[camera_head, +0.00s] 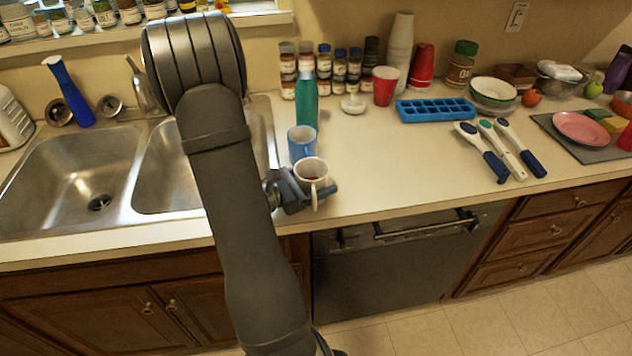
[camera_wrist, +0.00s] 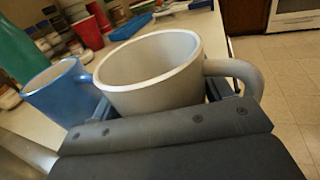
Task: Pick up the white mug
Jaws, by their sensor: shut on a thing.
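The white mug (camera_head: 311,169) is upright at the counter's front edge, right of the sink, with its handle toward the camera in the head view. In the wrist view the white mug (camera_wrist: 150,72) fills the middle, its handle on the right. My gripper (camera_head: 298,190) is shut on the white mug. I cannot tell whether the mug's base touches the counter. A blue mug (camera_head: 301,143) stands just behind it; in the wrist view the blue mug (camera_wrist: 58,92) is close on its left.
A green bottle (camera_head: 306,101) stands behind the mugs. The double sink (camera_head: 165,170) lies left. A red cup (camera_head: 385,86), a blue ice tray (camera_head: 435,109) and several brushes (camera_head: 503,150) are to the right. The counter between the mugs and the brushes is clear.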

